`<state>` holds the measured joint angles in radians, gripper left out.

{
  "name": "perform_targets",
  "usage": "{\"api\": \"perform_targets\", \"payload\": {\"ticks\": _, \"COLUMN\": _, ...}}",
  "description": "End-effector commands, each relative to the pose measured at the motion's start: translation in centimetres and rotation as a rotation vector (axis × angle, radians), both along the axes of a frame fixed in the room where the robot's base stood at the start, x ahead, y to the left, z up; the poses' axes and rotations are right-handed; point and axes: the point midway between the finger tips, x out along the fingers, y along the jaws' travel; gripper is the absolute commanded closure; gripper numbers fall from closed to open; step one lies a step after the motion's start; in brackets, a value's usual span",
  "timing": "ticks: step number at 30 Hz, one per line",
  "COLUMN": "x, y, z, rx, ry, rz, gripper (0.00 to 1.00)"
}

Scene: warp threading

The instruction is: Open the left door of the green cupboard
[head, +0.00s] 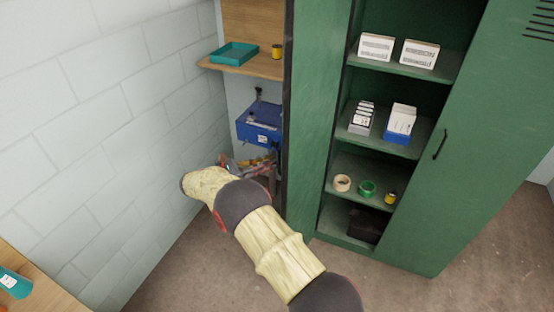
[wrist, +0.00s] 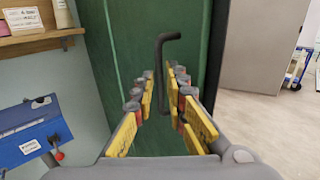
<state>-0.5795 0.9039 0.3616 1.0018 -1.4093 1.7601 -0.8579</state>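The green cupboard (head: 345,238) stands open in the head view, with its shelves in sight. Its left door (head: 315,110) is swung outward, its edge toward the camera. In the wrist view the outer face of this door (wrist: 130,55) is ahead, with a dark bar handle (wrist: 158,75) on it. My gripper (wrist: 165,75) is open, its yellow-padded fingers on either side of the handle; whether they touch it I cannot tell.
A blue box (head: 260,125) and a wooden shelf (head: 255,66) with a teal tray (head: 234,53) are close left of the door. A white block wall (head: 100,120) bounds the left. The right door (head: 480,150) has a dark handle (head: 440,144). Floor is clear in front.

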Motion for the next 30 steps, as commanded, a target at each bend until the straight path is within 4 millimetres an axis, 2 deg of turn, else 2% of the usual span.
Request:
{"api": "perform_targets", "payload": {"ticks": 1, "x": -0.4, "y": 1.2, "z": -0.1, "rx": 0.0, "ry": 0.001, "rz": 0.002, "gripper": 0.86}}
{"api": "perform_targets", "payload": {"ticks": 6, "x": -1.4, "y": 4.2, "z": -0.1, "rx": -0.001, "ry": 0.0, "rz": 0.002, "gripper": 0.86}}
{"api": "perform_targets", "payload": {"ticks": 12, "x": -2.2, "y": 6.4, "z": -0.1, "rx": -0.001, "ry": 0.002, "rz": 0.0, "gripper": 0.86}}
{"api": "perform_targets", "payload": {"ticks": 17, "x": -2.4, "y": 6.9, "z": -0.1, "rx": -0.001, "ry": 0.002, "rz": 0.0, "gripper": 0.86}}
{"api": "perform_targets", "payload": {"ticks": 30, "x": -2.4, "y": 6.9, "z": -0.1, "rx": 0.0, "ry": -0.001, "rz": 0.0, "gripper": 0.86}}
